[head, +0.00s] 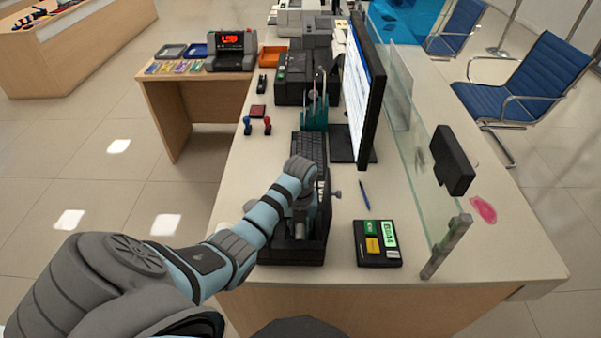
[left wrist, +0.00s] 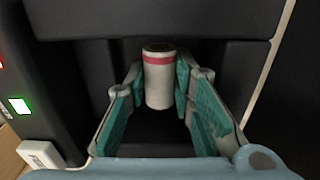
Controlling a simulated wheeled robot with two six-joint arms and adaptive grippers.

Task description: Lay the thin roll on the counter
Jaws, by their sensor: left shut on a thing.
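The thin roll (left wrist: 158,88) shows in the left wrist view as a small white cylinder with a red band near its top and a dark core. My left gripper (left wrist: 160,78) is shut on it, with a teal-padded finger on each side. Dark walls of a black machine surround the roll. In the head view my left gripper (head: 300,228) reaches down into the black machine (head: 318,240) at the counter's near end, and the roll is hidden there. The counter (head: 240,185) is pale. My right gripper is not in view.
A glass screen (head: 420,165) runs along the right.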

